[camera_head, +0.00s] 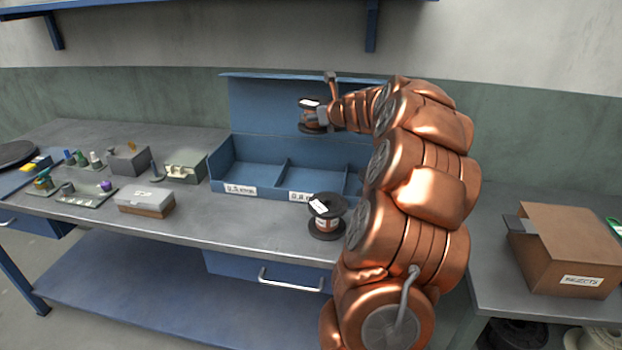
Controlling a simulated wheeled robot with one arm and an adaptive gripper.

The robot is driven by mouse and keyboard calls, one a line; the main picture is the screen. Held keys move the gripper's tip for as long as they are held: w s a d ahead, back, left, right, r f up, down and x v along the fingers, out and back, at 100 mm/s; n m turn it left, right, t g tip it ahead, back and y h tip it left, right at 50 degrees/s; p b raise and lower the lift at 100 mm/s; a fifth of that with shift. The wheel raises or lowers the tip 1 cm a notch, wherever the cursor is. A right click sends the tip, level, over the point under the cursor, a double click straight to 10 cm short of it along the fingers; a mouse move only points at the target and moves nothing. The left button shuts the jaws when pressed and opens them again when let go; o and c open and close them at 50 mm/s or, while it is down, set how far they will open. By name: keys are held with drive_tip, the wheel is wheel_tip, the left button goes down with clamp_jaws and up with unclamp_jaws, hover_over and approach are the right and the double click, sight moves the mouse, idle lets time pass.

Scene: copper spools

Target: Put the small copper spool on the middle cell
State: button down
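A small copper spool (309,116) with dark flanges and a white label is held in the air in front of the blue bin's back panel, above the cells. My gripper (325,114) is at its right side and appears shut on it; the fingertips are small and partly hidden. The blue bin (258,197) has a left cell (252,174) and a middle cell (318,182), both empty where visible, with labels on the front wall. My arm hides the bin's right part. A larger copper spool (327,222) stands upright on the bench in front of the bin.
The grey bench (220,228) has free room along its front edge. Left of the bin are a lidded box (146,203), a small tray (185,171) and several small items. A brown rejects box (567,248) stands on the right bench. A blue shelf (200,8) hangs above.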

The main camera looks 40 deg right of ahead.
wheel_tip(320, 180, down, 18)
drive_tip(key=b, duration=0.4)
drive_tip(key=shift+r, duration=0.25)
drive_tip(key=shift+f+b, duration=0.1)
drive_tip(key=shift+b, duration=0.2)
drive_tip(key=shift+c, duration=1.4)
unclamp_jaws()
drive_tip(key=shift+s+a+r, duration=0.1)
drive_tip(key=shift+s+r, duration=0.15)
drive_tip(key=shift+s, duration=0.1)
drive_tip(key=v, duration=1.1)
drive_tip(key=shift+r+p, duration=0.15)
drive_tip(key=shift+p, duration=0.15)
drive_tip(key=shift+a, duration=0.1)
